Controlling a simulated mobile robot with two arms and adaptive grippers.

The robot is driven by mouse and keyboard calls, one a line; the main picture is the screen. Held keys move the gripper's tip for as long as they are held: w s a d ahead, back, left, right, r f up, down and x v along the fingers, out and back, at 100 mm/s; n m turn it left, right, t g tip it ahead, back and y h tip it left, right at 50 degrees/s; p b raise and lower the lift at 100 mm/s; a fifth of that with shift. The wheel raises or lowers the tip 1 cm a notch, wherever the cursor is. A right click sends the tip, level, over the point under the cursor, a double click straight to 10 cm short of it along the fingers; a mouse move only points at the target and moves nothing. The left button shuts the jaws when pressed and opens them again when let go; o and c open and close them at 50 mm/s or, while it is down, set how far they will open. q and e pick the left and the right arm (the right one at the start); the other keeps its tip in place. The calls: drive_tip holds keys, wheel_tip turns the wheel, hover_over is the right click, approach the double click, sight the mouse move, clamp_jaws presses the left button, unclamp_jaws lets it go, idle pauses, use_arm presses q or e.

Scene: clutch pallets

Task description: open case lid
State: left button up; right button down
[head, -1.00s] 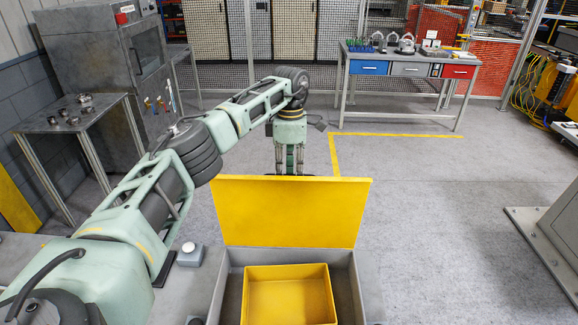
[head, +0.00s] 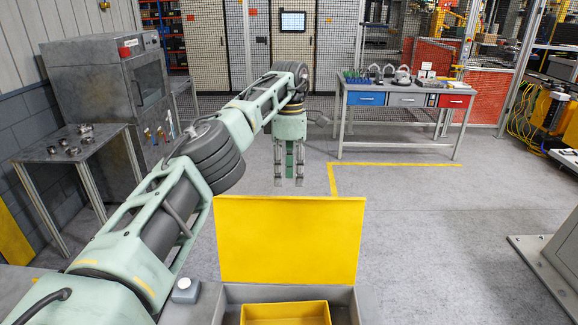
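The case (head: 228,297) is grey and stands at the bottom centre of the head view, its front cut off by the frame. Its yellow lid (head: 290,240) stands up nearly upright at the far edge, so the case is open. A yellow inner tray (head: 285,309) shows inside. My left gripper (head: 288,183) points down just above and beyond the lid's top edge. Its two fingers are apart with nothing between them, and it looks clear of the lid. My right gripper is not in view.
A small grey box with a white button (head: 185,289) sits left of the case. A steel table (head: 75,143) with metal parts stands at the left. A workbench (head: 400,88) with coloured drawers stands at the back right.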

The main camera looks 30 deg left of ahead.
use_arm(q)
drive_tip(key=shift+w+a+r, duration=0.1)
drive_tip(key=shift+r, duration=0.9)
drive_tip(key=shift+r, duration=0.1)
drive_tip(key=shift+c, duration=0.4)
